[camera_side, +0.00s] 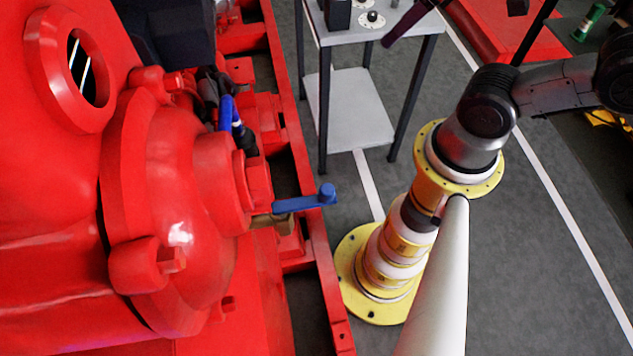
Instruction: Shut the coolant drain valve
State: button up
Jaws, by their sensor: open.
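A valve with a blue lever handle (305,201) sticks out at the right side of the red engine housing (185,215). Its brass-coloured body (270,221) sits under the handle's left end. The lever points to the right in the picture, away from the housing, with a raised knob at its outer end. It looks like the coolant drain valve, but no label shows. Nothing touches the handle. My gripper is not clearly visible; my dark arm (487,112) runs out of the picture at the right.
A second blue handle (227,112) stands among dark fittings above the valve. The red base frame (318,265) runs beside the engine. A yellow flanged pedestal (390,258) stands to the right. A grey two-shelf table (350,108) stands at the back. Grey floor lies between.

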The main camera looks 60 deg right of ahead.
jog(key=shift+s+f+m, duration=0.1)
jog(key=shift+m, duration=0.3)
jog(key=shift+c, duration=1.2)
jog(key=shift+s+a+f+m, duration=0.1)
jog(key=shift+s+a+m, duration=0.2)
jog(key=shift+m, duration=0.2)
jog(key=shift+c, duration=1.1)
jog(key=s+a+f+m+g+y, duration=0.1)
jog(key=m, duration=0.1)
jog(key=s+a+f+m+g+y, duration=0.1)
jog(key=s+a+m+g, duration=0.1)
jog(key=m, duration=0.1)
jog(key=s+a+f+m+g+y, duration=0.1)
jog(key=s+a+m, duration=0.1)
jog(key=m, duration=0.1)
jog(key=shift+a, duration=0.2)
grip_shut()
jog(key=s+a+r+m+g+y, duration=0.3)
jog(key=s+a+m+g+y, duration=0.2)
jog(key=a+m+g+y, duration=0.55)
jog(key=shift+w+a+r+m+t+y, duration=0.2)
jog(key=shift+w+a+m+t+y, duration=0.3)
jog(key=shift+m, duration=1.45)
jog(key=shift+w+a+r+m+t+y, duration=0.2)
jog(key=shift+w+a+m+t+y, duration=0.3)
jog(key=shift+m, duration=1.45)
jog(key=shift+w+a+r+m+t+y, duration=0.25)
jog(key=shift+w+m+t+y, duration=0.4)
jog(key=shift+m, duration=1.3)
